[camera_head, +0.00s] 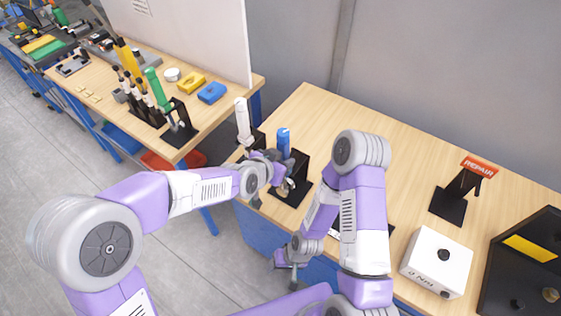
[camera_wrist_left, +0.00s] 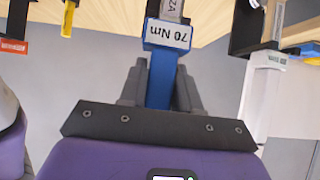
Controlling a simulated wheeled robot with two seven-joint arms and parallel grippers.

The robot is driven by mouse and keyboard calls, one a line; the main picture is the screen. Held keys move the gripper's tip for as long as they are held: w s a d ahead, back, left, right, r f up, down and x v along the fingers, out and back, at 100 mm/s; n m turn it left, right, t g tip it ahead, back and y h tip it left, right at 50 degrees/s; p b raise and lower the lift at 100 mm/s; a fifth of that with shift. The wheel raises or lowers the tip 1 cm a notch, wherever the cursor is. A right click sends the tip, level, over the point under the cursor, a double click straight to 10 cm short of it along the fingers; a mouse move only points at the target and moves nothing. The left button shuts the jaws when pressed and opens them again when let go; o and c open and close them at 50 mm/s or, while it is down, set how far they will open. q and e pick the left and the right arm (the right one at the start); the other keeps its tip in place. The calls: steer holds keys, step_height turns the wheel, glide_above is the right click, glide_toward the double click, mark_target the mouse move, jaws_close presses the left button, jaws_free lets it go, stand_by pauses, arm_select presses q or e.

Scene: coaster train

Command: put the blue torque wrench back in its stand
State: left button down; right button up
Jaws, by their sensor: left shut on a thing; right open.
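The blue torque wrench (camera_head: 283,140) stands roughly upright at the left end of the right-hand table. My left gripper (camera_head: 278,172) is shut on it below its blue top. In the left wrist view the blue wrench (camera_wrist_left: 163,78) sits between the fingers, with a "70 Nm" label. A black stand (camera_head: 301,163) is right beside the wrench; the gripper hides part of both, and I cannot tell whether the wrench is seated in it. My right gripper (camera_head: 292,276) is low by the table's front edge, open and apart from the wrench.
A white wrench (camera_head: 243,122) stands close left of the blue one. A red "REPAIR" sign on a black stand (camera_head: 449,206), a white box (camera_head: 436,262) and a black case (camera_head: 522,270) are to the right. The back middle of the table (camera_head: 310,112) is clear.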

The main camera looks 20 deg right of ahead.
arm_select(q)
steer(key=shift+w+d+r, duration=0.15)
steer(key=shift+w+d, duration=0.65)
steer(key=shift+d, duration=0.2)
steer(key=shift+w+d, duration=0.15)
steer(key=shift+d, duration=0.1)
steer(key=shift+w+d, duration=0.4)
steer(key=shift+d, duration=0.1)
stand_by(0.9)
steer(key=shift+f+b, duration=0.8)
steer(key=shift+b, duration=0.25)
stand_by(0.7)
